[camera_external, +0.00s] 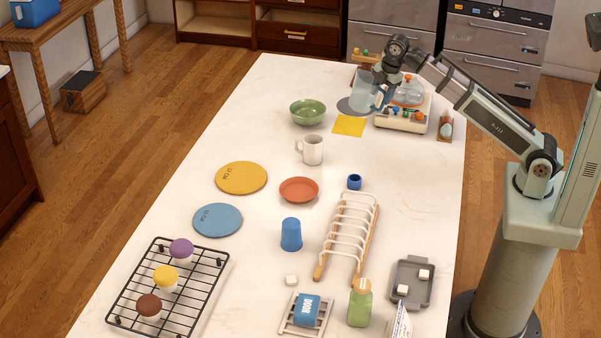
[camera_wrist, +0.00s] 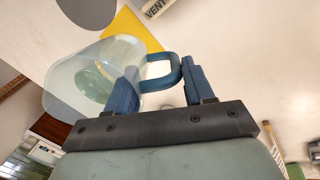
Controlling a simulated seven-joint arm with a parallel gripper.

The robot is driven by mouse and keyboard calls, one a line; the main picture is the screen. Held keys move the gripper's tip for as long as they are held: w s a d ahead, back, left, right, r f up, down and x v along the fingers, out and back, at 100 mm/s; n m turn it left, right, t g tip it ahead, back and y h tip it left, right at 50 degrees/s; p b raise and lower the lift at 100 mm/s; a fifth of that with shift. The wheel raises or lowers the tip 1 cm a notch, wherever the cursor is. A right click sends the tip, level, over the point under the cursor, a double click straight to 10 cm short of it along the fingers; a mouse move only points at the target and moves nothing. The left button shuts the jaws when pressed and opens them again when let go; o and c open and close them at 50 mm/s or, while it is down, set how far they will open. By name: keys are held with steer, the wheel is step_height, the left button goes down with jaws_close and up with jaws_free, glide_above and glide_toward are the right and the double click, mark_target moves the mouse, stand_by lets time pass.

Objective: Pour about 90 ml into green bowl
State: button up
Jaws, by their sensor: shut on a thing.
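The green bowl (camera_external: 308,112) stands upright on the white counter near its far left edge. A clear jug (camera_external: 362,90) with a blue handle is at the far end, to the right of the bowl and apart from it. My gripper (camera_external: 380,96) is shut on the jug's handle. In the wrist view the blue handle (camera_wrist: 160,71) sits between the fingers of my gripper (camera_wrist: 157,90), and the clear jug (camera_wrist: 75,70) is on the left. The jug looks about upright, over or just above a grey disc (camera_external: 348,108). The liquid level is not clear.
A yellow square (camera_external: 349,126) lies in front of the grey disc. A white mug (camera_external: 312,150) stands in front of the bowl. A cream appliance (camera_external: 402,122) with coloured items is right of the jug. The counter left of the bowl is clear.

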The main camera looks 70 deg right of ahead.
steer(key=w+d+m, duration=0.3)
steer(key=d+m, duration=0.1)
steer(key=d, duration=0.7)
steer(key=a+f+m, duration=0.2)
steer(key=a, duration=0.7)
steer(key=a+f+m+h, duration=0.1)
steer(key=a+f+m, duration=0.1)
steer(key=a, duration=0.8)
steer(key=shift+w+f+m, duration=0.3)
steer(key=shift+f+m, duration=0.1)
steer(key=shift+f, duration=0.35)
